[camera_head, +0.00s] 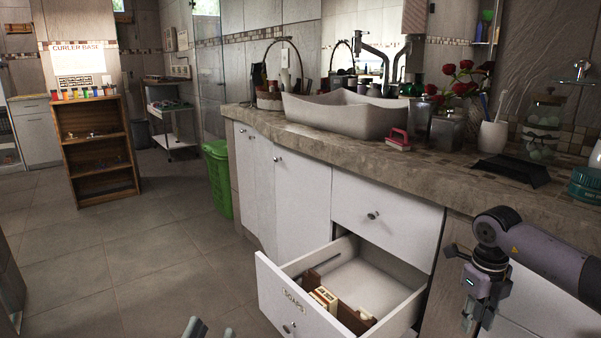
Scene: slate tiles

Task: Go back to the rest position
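My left gripper (210,331) shows only as two fingertips at the bottom edge. They are apart with nothing visible between them, in front of and left of the open drawer. My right gripper (477,318) points down at the lower right, beside the open drawer and in front of the cabinet. Its fingers are small and seen at an angle, so I cannot tell whether they are open or shut. I see nothing held in it.
The drawer (290,292) labelled "SOAPS" is pulled out, with boxes (324,297) inside. A green bin (218,180) and wooden shelf (97,150) stand left. Floor between is clear.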

